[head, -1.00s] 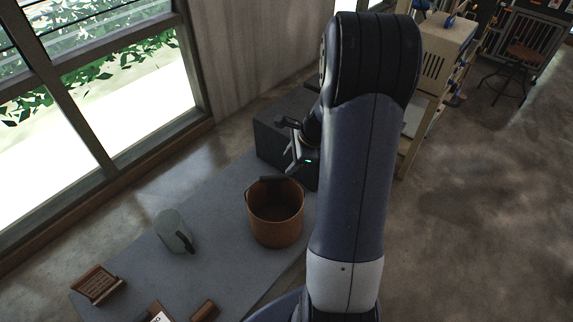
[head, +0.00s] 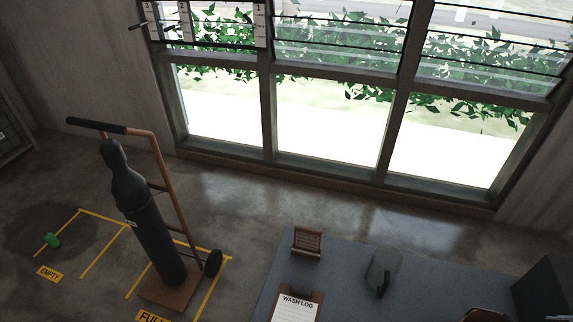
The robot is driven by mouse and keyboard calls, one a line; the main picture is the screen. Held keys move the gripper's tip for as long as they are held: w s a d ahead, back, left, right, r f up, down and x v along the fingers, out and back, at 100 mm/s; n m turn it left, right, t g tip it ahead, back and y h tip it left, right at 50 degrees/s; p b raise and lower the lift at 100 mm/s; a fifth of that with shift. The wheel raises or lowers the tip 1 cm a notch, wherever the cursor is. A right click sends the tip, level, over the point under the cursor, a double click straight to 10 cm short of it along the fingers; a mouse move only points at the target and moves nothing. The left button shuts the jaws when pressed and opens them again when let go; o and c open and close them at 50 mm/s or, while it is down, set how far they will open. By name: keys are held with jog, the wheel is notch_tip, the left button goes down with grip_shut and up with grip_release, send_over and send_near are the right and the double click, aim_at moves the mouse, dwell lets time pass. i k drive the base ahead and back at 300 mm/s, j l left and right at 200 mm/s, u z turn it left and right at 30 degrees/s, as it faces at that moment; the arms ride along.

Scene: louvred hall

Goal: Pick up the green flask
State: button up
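A tall dark gas cylinder (head: 150,225) stands on a brown hand cart (head: 168,290), right of the flask. A grey table (head: 345,270) holds a jug (head: 382,270), a wooden sign (head: 307,242) and a clipboard (head: 296,308). Windows line the back wall.

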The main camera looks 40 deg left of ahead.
aim_at(49, 238)
jog(key=u, duration=3.15)
